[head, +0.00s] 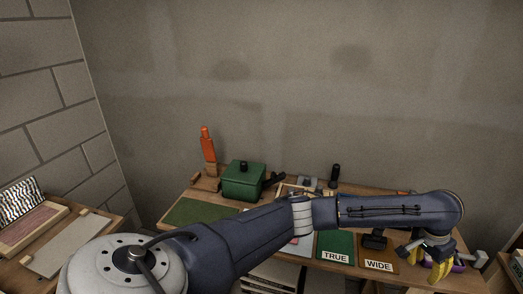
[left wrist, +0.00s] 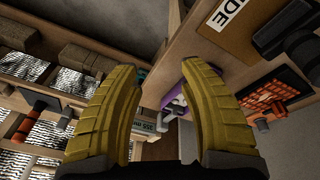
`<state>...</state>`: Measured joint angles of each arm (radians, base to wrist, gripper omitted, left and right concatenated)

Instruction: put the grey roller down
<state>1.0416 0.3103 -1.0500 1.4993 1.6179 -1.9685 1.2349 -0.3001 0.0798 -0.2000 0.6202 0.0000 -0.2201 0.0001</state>
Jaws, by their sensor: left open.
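My left gripper (head: 438,270) is at the table's right end, its yellow fingers pointing down. In the left wrist view its fingers (left wrist: 160,95) are spread with nothing clearly between the pads. Beyond them is a purple item (left wrist: 203,72) with a light grey hooked part (left wrist: 173,107); the purple item also shows beside the fingers in the head view (head: 459,266). I cannot tell for sure which is the grey roller. My right gripper is not in view.
The wooden table (head: 180,204) holds a green TRUE card (head: 336,245), a green box (head: 243,181), a green mat (head: 200,212) and an orange tool (head: 208,146). An orange grid (left wrist: 264,94) is right of the fingers in the wrist view. My left arm hides the table's middle.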

